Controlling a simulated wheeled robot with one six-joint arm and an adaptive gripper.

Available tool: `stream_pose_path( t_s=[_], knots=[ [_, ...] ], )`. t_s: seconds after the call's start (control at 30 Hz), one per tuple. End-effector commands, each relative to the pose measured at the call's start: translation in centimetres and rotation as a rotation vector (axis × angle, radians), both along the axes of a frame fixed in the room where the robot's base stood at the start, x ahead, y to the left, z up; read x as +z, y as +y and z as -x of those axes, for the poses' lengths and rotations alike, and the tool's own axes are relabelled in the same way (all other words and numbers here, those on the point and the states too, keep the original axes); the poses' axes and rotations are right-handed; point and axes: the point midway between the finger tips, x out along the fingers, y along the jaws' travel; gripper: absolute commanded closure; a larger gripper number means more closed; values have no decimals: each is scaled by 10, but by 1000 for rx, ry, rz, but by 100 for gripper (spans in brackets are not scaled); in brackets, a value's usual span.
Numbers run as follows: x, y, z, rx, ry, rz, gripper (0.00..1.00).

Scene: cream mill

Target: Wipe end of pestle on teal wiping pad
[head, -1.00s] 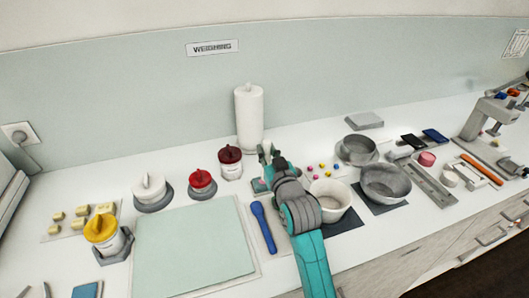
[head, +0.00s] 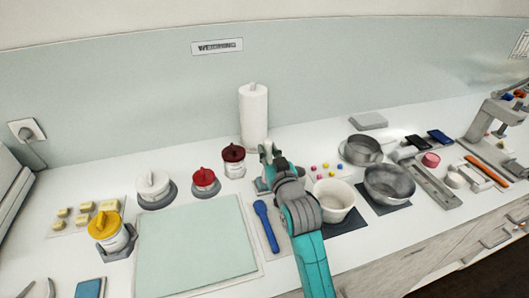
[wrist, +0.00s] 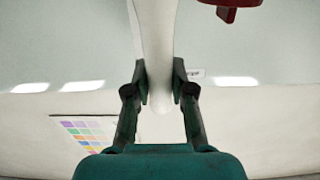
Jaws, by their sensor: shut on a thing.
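My gripper (wrist: 160,85) is shut on the pale pestle (wrist: 155,45), whose rounded end shows between the fingers in the wrist view. The pestle's other end runs out of the top of that view. In the head view my gripper (head: 266,157) is in front of the paper roll, right of the dark red-lidded jar.
A white mortar bowl (head: 333,203) stands right of my arm, with grey bowls (head: 388,188) beyond. A blue tool (head: 266,222) lies left of my arm. A white paper roll (head: 254,118) stands behind. A pale green mat (head: 195,250) is clear at left.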

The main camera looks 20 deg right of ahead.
Motion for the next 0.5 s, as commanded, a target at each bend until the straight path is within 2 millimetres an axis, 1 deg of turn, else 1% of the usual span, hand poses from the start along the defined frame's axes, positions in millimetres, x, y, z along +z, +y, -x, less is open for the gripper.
stream_pose_path(
  t_s=[0.1, 0.2, 0.37, 0.5],
  knots=[
    [-1, -6, 0, -2, 2, 0, 100],
    [-1, -8, 0, -1, 3, 0, 100],
    [-1, -5, 0, 0, 3, 1, 100],
    [-1, 2, 0, 1, 3, 1, 100]
  ],
)
